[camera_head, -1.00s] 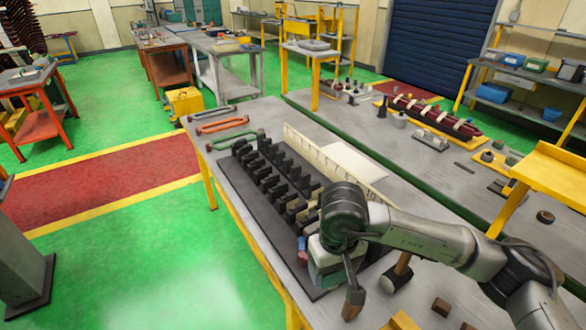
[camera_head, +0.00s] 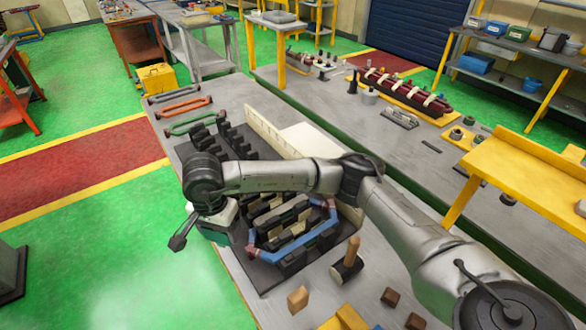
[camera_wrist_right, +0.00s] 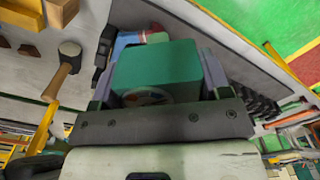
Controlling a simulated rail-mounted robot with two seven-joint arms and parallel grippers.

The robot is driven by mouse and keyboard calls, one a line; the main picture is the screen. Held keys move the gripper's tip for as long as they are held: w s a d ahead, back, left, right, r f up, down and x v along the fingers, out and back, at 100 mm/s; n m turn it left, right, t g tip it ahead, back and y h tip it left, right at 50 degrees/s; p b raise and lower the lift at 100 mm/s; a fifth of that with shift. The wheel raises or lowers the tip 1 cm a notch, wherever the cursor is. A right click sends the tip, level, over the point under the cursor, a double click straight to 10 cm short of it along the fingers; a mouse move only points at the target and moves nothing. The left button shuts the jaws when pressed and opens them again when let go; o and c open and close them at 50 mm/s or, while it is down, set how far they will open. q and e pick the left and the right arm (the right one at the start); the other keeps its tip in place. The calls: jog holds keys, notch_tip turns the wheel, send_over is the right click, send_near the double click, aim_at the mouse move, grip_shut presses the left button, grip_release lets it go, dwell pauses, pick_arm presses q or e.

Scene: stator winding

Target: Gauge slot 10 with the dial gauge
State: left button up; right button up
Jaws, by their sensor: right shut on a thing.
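My right gripper (camera_head: 218,226) hangs at the left long edge of the stator block, near its front half. In the right wrist view the gripper (camera_wrist_right: 157,78) is shut on a green box-shaped body with a round dial face, apparently the dial gauge (camera_wrist_right: 155,66). The black slotted stator block (camera_head: 262,273) lies on the grey bench. A blue coil with reddish parts (camera_head: 321,242) sits around its front teeth. My right forearm hides the middle slots. I cannot read slot numbers or the dial, nor tell whether the gauge touches the block. My left gripper is not in view.
A mallet (camera_head: 348,262) and small wooden blocks (camera_head: 298,299) lie right of the stator's front end. Red (camera_head: 183,107) and green (camera_head: 190,123) coils lie at the bench's far end. Green floor is open at left.

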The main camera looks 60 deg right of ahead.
jog(key=s+d+f+n+p, duration=0.1)
jog(key=d+f+n+p, duration=0.1)
jog(key=d+n, duration=1.2)
jog(key=s+d+f+n+p, duration=0.1)
jog(key=d+f+n+p, duration=0.1)
jog(key=d+n, duration=1.2)
jog(key=shift+s+d+f+p, duration=0.3)
jog(key=shift+d+p, duration=0.25)
jog(key=shift+p, duration=0.25)
jog(key=shift+f, duration=0.2)
